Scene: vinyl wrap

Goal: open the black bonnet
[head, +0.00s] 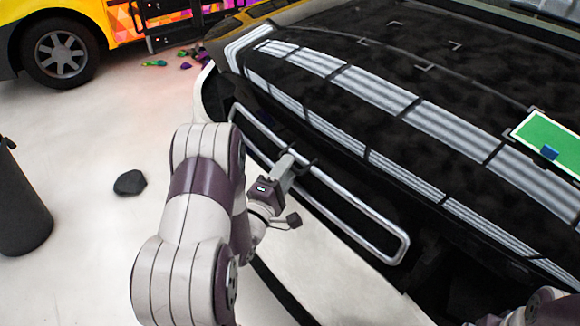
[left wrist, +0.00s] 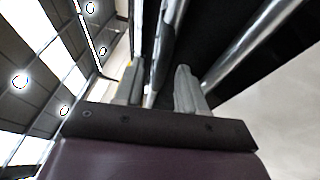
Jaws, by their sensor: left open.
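The black bonnet (head: 370,62) fills the upper right of the head view. It has grey ribbed stripes along its front and looks down. My left gripper (head: 298,162) is at the car's front, by the silver bar frame (head: 350,212) below the bonnet's front edge. In the left wrist view its two fingers (left wrist: 158,88) are apart, with a dark and metallic strip showing between them. I cannot tell whether they touch it. At the bottom right of the head view only a cut-off piece of my right arm shows; its gripper fingers are not visible.
A green panel with a blue piece (head: 550,143) lies on the bonnet's right. A yellow vehicle (head: 95,22) stands at the back left. A dark stone (head: 130,182) and a black cylinder (head: 20,205) are on the pale floor, which is mostly clear at left.

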